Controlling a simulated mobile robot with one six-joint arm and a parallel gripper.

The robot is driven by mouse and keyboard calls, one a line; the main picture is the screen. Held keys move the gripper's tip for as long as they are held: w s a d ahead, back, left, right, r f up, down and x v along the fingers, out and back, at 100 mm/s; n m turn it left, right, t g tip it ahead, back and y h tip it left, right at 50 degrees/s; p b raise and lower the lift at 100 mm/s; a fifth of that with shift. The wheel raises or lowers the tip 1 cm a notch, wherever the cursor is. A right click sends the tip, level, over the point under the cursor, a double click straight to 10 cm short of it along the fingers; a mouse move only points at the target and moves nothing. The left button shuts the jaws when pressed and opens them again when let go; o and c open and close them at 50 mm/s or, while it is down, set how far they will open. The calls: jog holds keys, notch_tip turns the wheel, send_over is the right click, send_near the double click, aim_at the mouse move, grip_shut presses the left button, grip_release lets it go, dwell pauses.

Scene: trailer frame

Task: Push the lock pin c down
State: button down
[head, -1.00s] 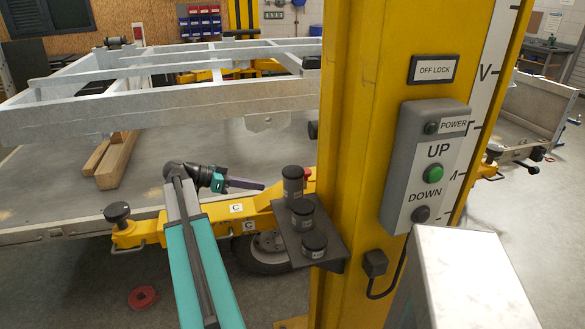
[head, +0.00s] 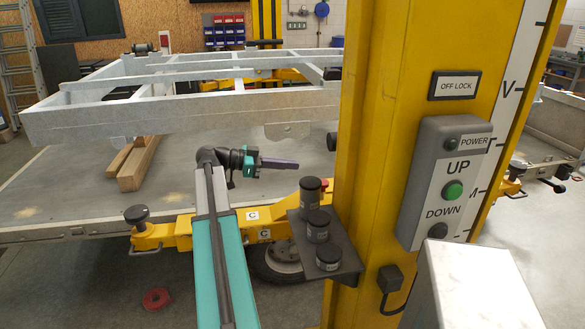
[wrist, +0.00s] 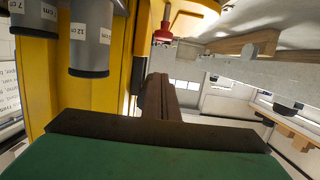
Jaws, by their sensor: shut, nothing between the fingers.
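The pin is likely the red knob (head: 323,183) on the yellow lift arm marked C (head: 180,232), beside the yellow post; no letter shows on the knob itself. In the head view it is partly hidden behind a dark cylinder. My gripper (head: 297,164) is shut and empty, pointing right, above and left of the knob in the picture. In the wrist view its fingers (wrist: 157,80) extend toward the knob.
Dark cylinders (head: 317,226) stand on a bracket (head: 345,263) on the yellow post (head: 378,150), close to the knob. A grey trailer frame (head: 180,115) is behind my gripper. A control box (head: 410,215) is on the post. A red disc (head: 157,299) lies on the floor.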

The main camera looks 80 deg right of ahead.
jog(key=p, duration=0.3)
send_over(323, 186)
jog(key=w, duration=0.4)
jog(key=f, duration=0.2)
jog(key=shift+s+d+f+p, duration=0.15)
jog(key=shift+f+p, duration=0.05)
jog(key=shift+f, duration=0.45)
jog(key=shift+s+d+f+p, duration=0.1)
jog(key=shift+f+p, duration=0.05)
jog(key=shift+f, duration=0.45)
jog(key=shift+s+d+f+p, duration=0.15)
jog(key=shift+f+p, duration=0.05)
jog(key=shift+f, duration=0.45)
jog(key=shift+f, duration=0.1)
notch_tip(323, 186, down, 4)
jog(key=b, duration=0.4)
jog(key=shift+r, duration=0.2)
jog(key=shift+a, duration=0.1)
